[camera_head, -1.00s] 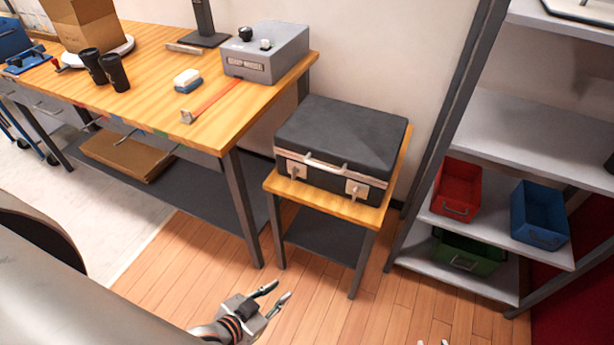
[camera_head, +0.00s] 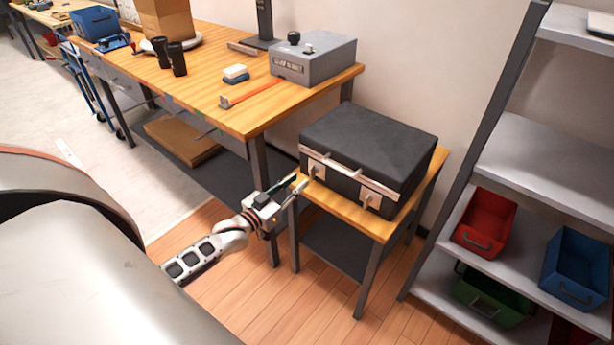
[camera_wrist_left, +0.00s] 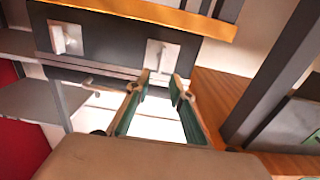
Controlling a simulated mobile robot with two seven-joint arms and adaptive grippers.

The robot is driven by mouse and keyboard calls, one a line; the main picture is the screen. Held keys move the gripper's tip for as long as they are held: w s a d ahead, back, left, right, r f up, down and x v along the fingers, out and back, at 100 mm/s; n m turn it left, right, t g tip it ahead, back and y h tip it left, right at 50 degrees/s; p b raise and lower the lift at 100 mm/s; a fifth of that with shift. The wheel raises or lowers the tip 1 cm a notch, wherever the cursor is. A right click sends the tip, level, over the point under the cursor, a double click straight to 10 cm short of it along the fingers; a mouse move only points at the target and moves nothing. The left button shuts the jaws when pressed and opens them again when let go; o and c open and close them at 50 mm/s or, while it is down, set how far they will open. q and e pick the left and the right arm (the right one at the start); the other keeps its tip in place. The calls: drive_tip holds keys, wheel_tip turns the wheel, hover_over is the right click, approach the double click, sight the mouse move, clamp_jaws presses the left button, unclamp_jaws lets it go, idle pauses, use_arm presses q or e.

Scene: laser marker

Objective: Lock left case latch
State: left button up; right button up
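A closed dark grey case (camera_head: 368,145) with a light trim band lies on a small wooden table (camera_head: 425,190). Its front carries a handle (camera_head: 345,173), a left latch (camera_head: 317,170) and a right latch (camera_head: 371,199). My left gripper (camera_head: 299,183) is open and empty, just in front of the left latch. In the left wrist view, which looks upside down, the open fingers (camera_wrist_left: 161,84) point toward the left latch (camera_wrist_left: 162,56), apparently apart from it. The right latch (camera_wrist_left: 66,39) is farther left there. I cannot tell whether the latches are locked. My right gripper is out of view.
A workbench (camera_head: 190,85) on the left holds a grey device (camera_head: 314,62), two black cups and a sponge. A shelf (camera_head: 545,145) with red (camera_head: 485,222), blue (camera_head: 575,268) and green bins stands at the right. The floor in front of the small table is clear.

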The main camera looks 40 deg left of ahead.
sight(313, 172)
use_arm(q)
drive_tip(key=w, duration=0.5)
drive_tip(key=shift+w+d+b, duration=0.25)
drive_tip(key=shift+w+b, duration=0.15)
clamp_jaws()
